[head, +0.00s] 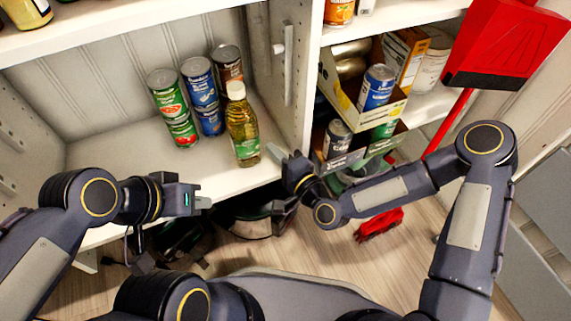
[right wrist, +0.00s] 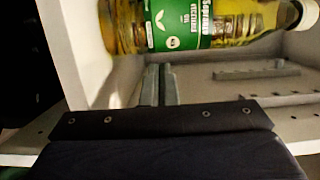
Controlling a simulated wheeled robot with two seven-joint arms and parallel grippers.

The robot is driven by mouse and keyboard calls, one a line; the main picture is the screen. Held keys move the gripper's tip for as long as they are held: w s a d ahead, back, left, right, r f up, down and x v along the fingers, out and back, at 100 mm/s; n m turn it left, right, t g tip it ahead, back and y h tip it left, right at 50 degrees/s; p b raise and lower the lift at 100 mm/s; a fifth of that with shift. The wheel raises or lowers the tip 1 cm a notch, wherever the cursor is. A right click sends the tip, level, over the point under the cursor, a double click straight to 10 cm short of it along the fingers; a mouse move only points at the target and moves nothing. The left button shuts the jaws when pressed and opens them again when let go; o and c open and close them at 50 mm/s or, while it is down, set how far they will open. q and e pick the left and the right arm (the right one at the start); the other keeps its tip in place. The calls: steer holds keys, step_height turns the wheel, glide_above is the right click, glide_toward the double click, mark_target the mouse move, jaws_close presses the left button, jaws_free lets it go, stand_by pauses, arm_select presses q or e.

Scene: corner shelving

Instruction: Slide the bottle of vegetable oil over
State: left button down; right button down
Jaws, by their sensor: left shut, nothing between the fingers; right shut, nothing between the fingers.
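The bottle of vegetable oil (head: 242,130), yellow with a green label and white cap, stands upright near the front edge of the white shelf (head: 225,182). In the right wrist view the bottle (right wrist: 205,28) lies across the top of the picture, just beyond the fingertips. My right gripper (head: 275,152) is shut and empty, just right of the bottle's lower part; I cannot tell whether it touches. It also shows in the right wrist view (right wrist: 159,82). My left gripper (head: 205,202) is shut and empty, in front of the shelf edge, left of and nearer than the bottle.
Stacked cans (head: 168,95) with red-green labels, blue cans (head: 200,85) and a brown can (head: 227,62) stand behind and left of the bottle. A divider panel (head: 290,80) rises to the right. The shelf's left part is clear. A cardboard tray (head: 345,90) holds cans beyond the divider.

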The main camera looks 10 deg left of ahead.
steer(key=shift+w+a, duration=0.5)
steer(key=shift+a, duration=0.05)
steer(key=s+a, duration=0.2)
steer(key=a, duration=0.1)
steer(key=s+a+b, duration=0.1)
steer(key=s+a, duration=0.2)
steer(key=a, duration=0.1)
steer(key=s+a+b, duration=0.1)
steer(key=s+a, duration=0.1)
steer(key=a, duration=0.2)
steer(key=shift+s, duration=0.25)
steer(key=shift+w+d, duration=0.15)
stand_by(0.4)
